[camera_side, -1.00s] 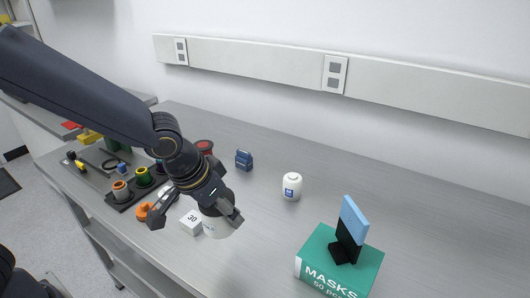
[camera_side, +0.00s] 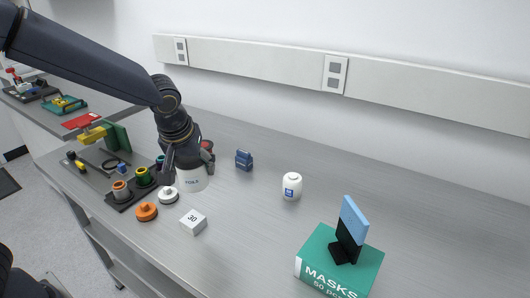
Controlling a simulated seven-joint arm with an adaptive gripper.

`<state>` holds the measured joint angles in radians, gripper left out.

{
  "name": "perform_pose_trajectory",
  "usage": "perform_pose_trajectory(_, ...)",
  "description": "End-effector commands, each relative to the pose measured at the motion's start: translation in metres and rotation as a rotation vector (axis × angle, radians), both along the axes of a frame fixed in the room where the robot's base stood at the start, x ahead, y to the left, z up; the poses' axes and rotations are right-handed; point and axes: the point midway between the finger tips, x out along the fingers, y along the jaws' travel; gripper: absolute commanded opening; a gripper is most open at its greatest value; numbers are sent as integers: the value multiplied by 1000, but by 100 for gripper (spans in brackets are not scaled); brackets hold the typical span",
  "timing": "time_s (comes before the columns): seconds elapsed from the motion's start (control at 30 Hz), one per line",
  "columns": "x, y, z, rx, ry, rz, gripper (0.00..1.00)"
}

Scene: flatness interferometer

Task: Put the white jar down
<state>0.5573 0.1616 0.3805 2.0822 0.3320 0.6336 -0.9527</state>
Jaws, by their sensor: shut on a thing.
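My gripper (camera_side: 187,168) points down and is shut on a white jar (camera_side: 193,182) with dark lettering on its side. The jar is roughly upright. Its upper part is hidden by my gripper. I cannot tell whether its base touches the grey bench (camera_side: 250,225) or hangs just above it. A second, smaller white jar (camera_side: 291,187) with a blue label stands apart on the bench, to the right.
A white block marked 30 (camera_side: 193,222), an orange knobbed disc (camera_side: 147,211) and a white one (camera_side: 168,195) lie close by. A dark tray of spools (camera_side: 130,190) is at left. A small blue object (camera_side: 244,160) stands behind. A green masks box (camera_side: 340,265) is at front right.

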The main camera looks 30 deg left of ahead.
Motion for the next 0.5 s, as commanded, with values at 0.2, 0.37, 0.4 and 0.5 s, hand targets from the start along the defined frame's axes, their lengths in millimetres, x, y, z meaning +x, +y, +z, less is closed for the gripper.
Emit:
perform_pose_trajectory(0.2,20,19,-14,2,0,46,29)
perform_pose_trajectory(0.37,62,18,-33,2,0,46,29)
perform_pose_trajectory(0.4,72,18,-38,2,1,44,29)
perform_pose_trajectory(0.5,99,17,-51,0,0,43,29)
